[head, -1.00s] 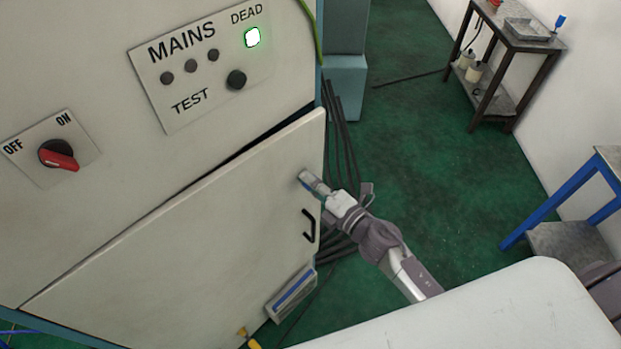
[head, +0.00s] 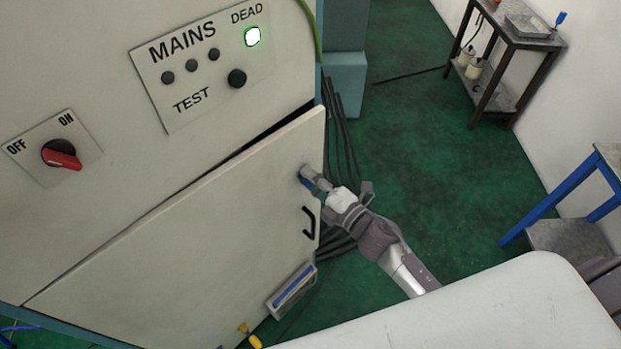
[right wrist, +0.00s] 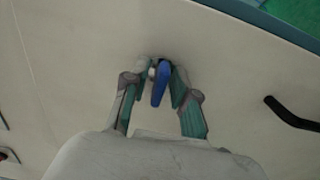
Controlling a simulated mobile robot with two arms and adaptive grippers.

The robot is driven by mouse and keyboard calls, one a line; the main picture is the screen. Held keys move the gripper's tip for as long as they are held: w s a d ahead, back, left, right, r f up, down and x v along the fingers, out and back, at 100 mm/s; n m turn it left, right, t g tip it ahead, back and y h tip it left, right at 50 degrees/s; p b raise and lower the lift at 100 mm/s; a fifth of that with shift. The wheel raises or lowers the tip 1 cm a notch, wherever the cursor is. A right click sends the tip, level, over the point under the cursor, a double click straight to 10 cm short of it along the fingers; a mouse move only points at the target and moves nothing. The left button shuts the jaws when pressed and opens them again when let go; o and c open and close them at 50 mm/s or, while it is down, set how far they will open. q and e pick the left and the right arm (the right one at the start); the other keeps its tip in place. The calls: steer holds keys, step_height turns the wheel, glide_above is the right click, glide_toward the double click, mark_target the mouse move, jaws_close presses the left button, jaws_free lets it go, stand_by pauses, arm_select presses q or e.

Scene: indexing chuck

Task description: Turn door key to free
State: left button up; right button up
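The cabinet door (head: 190,240) fills the lower left of the head view and has a black handle (head: 309,224). The door key has a blue bow (right wrist: 159,83), seen in the right wrist view standing out from the door face. My right gripper (head: 306,178) is at the door above the handle; in the right wrist view its fingertips (right wrist: 160,75) are on either side of the key. The right finger is very close to the bow, and a pale bit shows between the left finger and the bow. Whether both fingers press on it cannot be told. My left gripper is not in view.
Above the door are a red rotary switch (head: 62,154) and a MAINS panel (head: 200,75) with a lit DEAD lamp (head: 252,37). Dark cables (head: 342,130) run beside the cabinet. A metal cart (head: 500,60) and a blue-framed stand (head: 570,205) are at right. Green floor lies clear between.

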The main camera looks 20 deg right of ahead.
steer(key=shift+s, duration=0.15)
steer(key=shift+s+d+f, duration=0.1)
steer(key=shift+s+d, duration=0.1)
steer(key=shift+s, duration=0.1)
steer(key=v, duration=1.1)
steer(key=s+d+f+m+g+h+b, duration=0.1)
steer(key=s+d+f+m+g+h, duration=0.2)
steer(key=f, duration=0.8)
steer(key=s+f+m+g+h, duration=0.1)
steer(key=s+f+m+h, duration=0.15)
steer(key=f+m, duration=0.6)
steer(key=s+d+f+m+g+h+b, duration=0.1)
steer(key=s+d+f+m+g, duration=0.2)
steer(key=f, duration=1)
steer(key=s+a+f+m+g, duration=0.1)
steer(key=s+f+m+g, duration=0.2)
steer(key=s+f, duration=0.5)
steer(key=s+a+f+m+g+h+b, duration=0.1)
steer(key=s+f+m+g, duration=0.2)
steer(key=s, duration=1.3)
step_height(320, 180, down, 5)
steer(key=shift+s+a+f+g, duration=0.1)
steer(key=shift+s+a+g, duration=0.15)
steer(key=shift+g, duration=0.85)
